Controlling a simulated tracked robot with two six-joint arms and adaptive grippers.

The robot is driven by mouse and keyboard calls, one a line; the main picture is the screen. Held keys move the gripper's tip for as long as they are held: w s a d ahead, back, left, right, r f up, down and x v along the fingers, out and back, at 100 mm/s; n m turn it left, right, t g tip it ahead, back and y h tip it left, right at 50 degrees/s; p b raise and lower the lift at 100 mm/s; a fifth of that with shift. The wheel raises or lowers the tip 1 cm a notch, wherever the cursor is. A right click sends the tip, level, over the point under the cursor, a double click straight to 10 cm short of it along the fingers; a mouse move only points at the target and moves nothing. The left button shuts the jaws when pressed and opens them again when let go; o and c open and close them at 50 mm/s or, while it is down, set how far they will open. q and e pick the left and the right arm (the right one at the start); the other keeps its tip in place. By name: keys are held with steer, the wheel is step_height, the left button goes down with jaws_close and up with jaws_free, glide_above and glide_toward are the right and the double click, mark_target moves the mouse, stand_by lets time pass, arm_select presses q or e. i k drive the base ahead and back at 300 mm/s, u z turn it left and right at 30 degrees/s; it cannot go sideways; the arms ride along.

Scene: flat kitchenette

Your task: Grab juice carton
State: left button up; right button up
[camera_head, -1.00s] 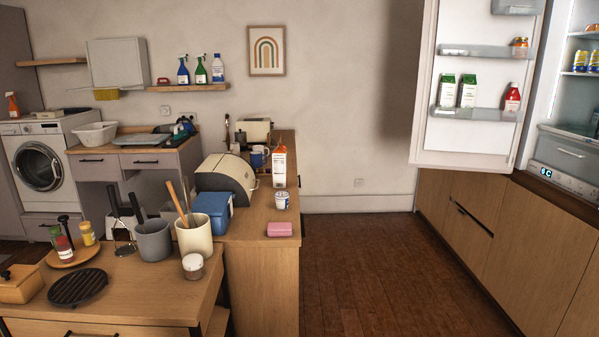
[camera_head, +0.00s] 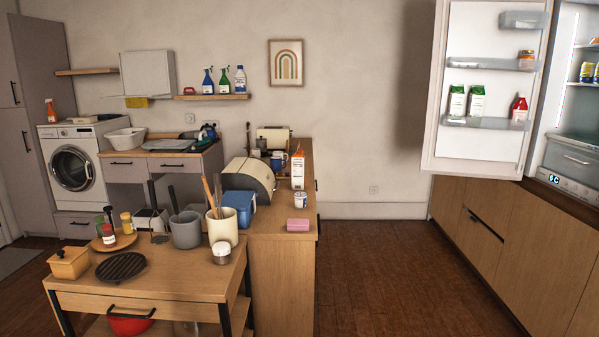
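An orange and white juice carton (camera_head: 298,170) stands upright on the wooden counter (camera_head: 272,228), behind a small white tub (camera_head: 301,198) and right of the bread bin. Two green and white cartons (camera_head: 457,101) (camera_head: 477,102) stand in the door shelf of the open fridge (camera_head: 487,123) at the right. Neither of my grippers is in the head view.
A bread bin (camera_head: 249,179), a blue box (camera_head: 239,205) and a pink sponge (camera_head: 297,225) are on the counter. A wooden cart (camera_head: 160,281) with utensil pots stands in front left. The open fridge door (camera_head: 430,130) juts out at right. The middle floor (camera_head: 385,275) is clear.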

mark_target(298, 157)
steer(key=u, duration=0.05)
steer(key=i, duration=0.9)
steer(key=z, duration=0.05)
